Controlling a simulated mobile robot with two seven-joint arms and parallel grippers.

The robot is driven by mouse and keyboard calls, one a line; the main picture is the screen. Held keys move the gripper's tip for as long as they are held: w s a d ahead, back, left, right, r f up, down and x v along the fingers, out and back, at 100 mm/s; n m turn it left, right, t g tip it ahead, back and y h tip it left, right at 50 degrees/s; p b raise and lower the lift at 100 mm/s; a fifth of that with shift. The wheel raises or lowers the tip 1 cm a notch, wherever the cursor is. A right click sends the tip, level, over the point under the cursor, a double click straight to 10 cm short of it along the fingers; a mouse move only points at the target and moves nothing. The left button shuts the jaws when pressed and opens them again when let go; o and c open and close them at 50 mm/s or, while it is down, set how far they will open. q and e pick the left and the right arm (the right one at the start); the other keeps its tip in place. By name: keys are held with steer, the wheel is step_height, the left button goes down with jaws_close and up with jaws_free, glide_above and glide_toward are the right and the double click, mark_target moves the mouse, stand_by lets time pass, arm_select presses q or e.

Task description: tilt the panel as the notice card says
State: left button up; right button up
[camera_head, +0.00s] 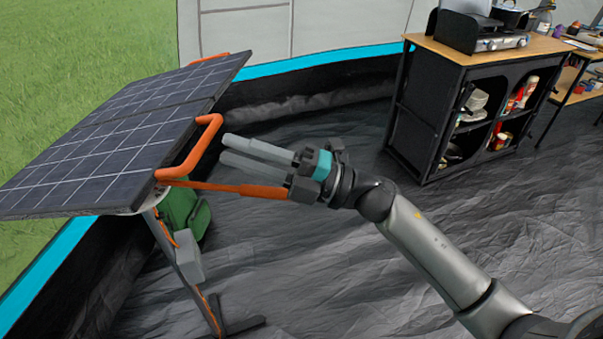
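The dark solar panel (125,125) with pale grid lines fills the left of the view, tilted on a stand with a grey post (183,265). An orange handle (205,140) sticks out from its right edge. A long orange bar (225,187) runs from the panel's near corner to beside my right gripper's knuckles. My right gripper (226,148) has its grey fingers pointing left, close to the handle in the picture. The two fingers look near each other, but whether they touch or hold anything is unclear. My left gripper and a notice card do not show.
A black cabinet (418,125) with a wooden top and a stove (480,32) stands at the upper right, a side table (580,95) beyond it. A green container (180,212) is behind the post. The dark groundsheet (290,270) is mostly clear.

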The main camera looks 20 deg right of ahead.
steer(key=v, duration=0.9)
steer(key=shift+s+d+b, duration=0.15)
steer(key=shift+d+b, duration=0.1)
steer(key=shift+b, duration=0.15)
